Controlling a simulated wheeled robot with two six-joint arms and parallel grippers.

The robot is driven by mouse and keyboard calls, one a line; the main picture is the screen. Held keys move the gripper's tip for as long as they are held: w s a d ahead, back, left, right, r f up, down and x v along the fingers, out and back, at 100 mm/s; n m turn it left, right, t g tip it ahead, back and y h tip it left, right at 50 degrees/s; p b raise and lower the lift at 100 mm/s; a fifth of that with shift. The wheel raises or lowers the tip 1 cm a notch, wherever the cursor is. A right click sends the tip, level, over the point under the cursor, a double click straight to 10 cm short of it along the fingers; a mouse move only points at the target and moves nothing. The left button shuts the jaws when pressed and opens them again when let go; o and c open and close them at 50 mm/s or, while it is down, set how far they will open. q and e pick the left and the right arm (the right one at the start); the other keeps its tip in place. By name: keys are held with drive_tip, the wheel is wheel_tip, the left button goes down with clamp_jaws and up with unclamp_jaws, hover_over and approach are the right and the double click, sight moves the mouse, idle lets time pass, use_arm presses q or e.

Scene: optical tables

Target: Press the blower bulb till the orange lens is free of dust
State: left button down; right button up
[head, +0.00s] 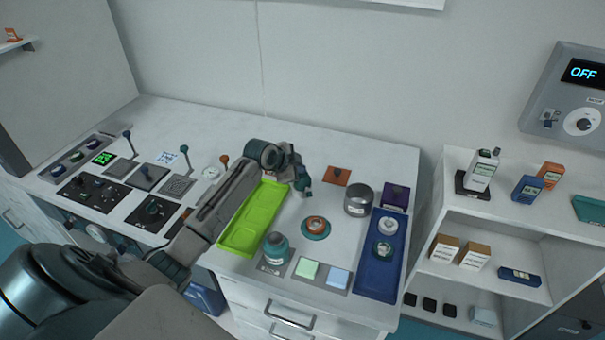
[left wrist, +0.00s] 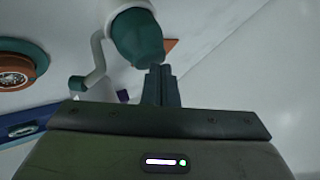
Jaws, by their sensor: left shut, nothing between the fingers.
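The blower bulb (left wrist: 138,38) is teal, in a white holder with a thin bent tube ending in a teal nozzle (left wrist: 78,83), in the left wrist view. In the head view my arm largely hides it. My left gripper (head: 301,184) is shut and empty; its fingertips (left wrist: 160,72) are right at the bulb's end, and I cannot tell whether they touch. The orange lens (head: 316,223) lies on a round teal base in front of the gripper; it also shows in the left wrist view (left wrist: 15,80), its face greyish and speckled. My right gripper is out of view.
A lime tray (head: 240,243) lies left of the lens, a teal jar (head: 275,248) in front. A metal canister (head: 358,199) and a blue tray (head: 374,280) stand to the right. Control panels with levers fill the table's left part. White shelves (head: 455,205) stand at the right.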

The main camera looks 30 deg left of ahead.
sight(300, 175)
use_arm(q)
drive_tip(key=shift+f+b, duration=0.3)
drive_tip(key=shift+f, duration=0.3)
idle(0.6)
drive_tip(key=shift+r+p, duration=0.95)
drive_tip(key=shift+r, duration=0.4)
drive_tip(key=shift+r, duration=0.15)
wheel_tip(300, 175, up, 5)
drive_tip(key=p, duration=0.4)
